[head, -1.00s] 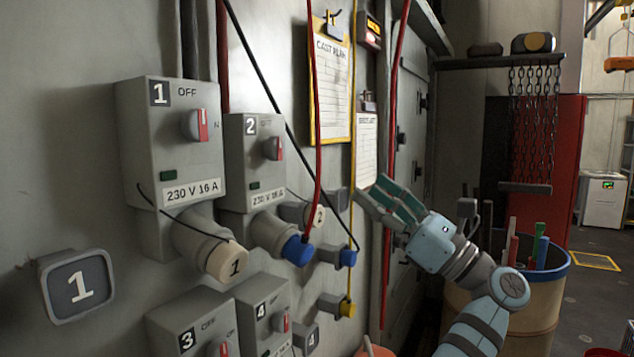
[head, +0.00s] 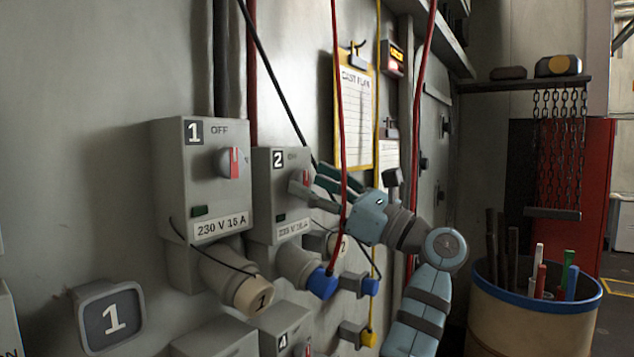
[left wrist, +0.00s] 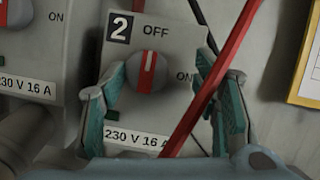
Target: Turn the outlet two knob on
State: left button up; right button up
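The outlet two box (head: 266,185) is grey, with a "2" label, and hangs on the wall right of box 1. Its knob (left wrist: 147,72) is grey with a red and white stripe. The stripe stands nearly upright, toward OFF; ON is at the right. My left gripper (head: 308,182) is at the front of this box and partly hides the knob in the head view. In the left wrist view its teal-padded fingers (left wrist: 163,78) are spread, one on each side of the knob, with gaps visible. My right gripper is not in view.
A red cable (left wrist: 213,85) crosses before the box, close to the right finger. Box 1 (head: 195,170) stands close on the left, with plugs below. A clipboard (head: 356,115) hangs to the right. A barrel (head: 520,325) stands at the lower right.

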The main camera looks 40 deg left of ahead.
pick_arm(q)
jog(key=shift+s+r, duration=0.2)
jog(key=shift+s, duration=0.5)
jog(key=shift+c, duration=0.4)
jog(key=shift+s+d, duration=0.1)
jog(key=shift+s, duration=0.15)
jog(key=c, duration=0.6)
jog(key=shift+w, duration=0.35)
jog(key=c, duration=0.4)
jog(key=shift+f, duration=0.1)
jog(key=shift+c, duration=0.3)
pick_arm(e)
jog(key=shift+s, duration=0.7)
